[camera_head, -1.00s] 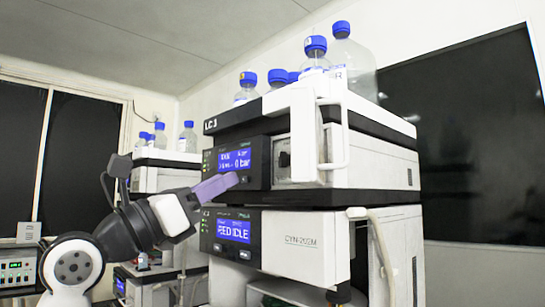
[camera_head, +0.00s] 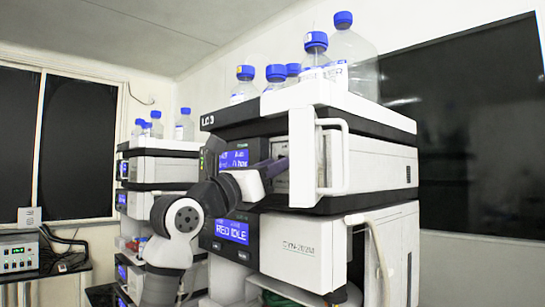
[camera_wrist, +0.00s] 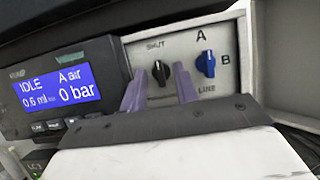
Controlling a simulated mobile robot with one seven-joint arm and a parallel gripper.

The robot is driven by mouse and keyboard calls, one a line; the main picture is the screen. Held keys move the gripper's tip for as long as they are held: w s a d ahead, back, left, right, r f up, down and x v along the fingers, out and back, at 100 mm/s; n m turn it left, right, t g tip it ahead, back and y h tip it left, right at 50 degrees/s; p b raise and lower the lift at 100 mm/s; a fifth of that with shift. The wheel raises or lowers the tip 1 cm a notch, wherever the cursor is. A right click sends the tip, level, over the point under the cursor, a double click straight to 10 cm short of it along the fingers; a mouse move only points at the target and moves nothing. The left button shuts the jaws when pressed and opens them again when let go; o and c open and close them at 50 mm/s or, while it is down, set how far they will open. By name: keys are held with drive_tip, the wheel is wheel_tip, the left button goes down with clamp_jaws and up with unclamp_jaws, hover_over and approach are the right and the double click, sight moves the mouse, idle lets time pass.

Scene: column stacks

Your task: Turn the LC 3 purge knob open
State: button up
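The LC 3 unit (camera_head: 208,121) is the upper module of the near stack. The wrist view shows its light panel with a black knob (camera_wrist: 160,72) under the word SHUT, its grip roughly upright. A blue knob (camera_wrist: 206,64) sits to its right, by the marks A, B and LINE. My gripper (camera_wrist: 159,79) is open, its two purple fingers standing apart, one on either side of the black knob in the picture. I cannot tell whether they touch it. In the head view the purple fingers (camera_head: 268,170) reach to the panel; the knobs are hidden there.
A white door with a handle (camera_head: 345,155) stands out just right of my fingers. The LC 3 display (camera_wrist: 60,88) reads IDLE and 0 bar. Blue-capped bottles (camera_head: 350,55) stand on top. A lower module (camera_head: 300,250) reads RED IDLE.

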drive_tip(key=shift+w+d, duration=0.15)
drive_tip(key=shift+w, duration=0.05)
clamp_jaws()
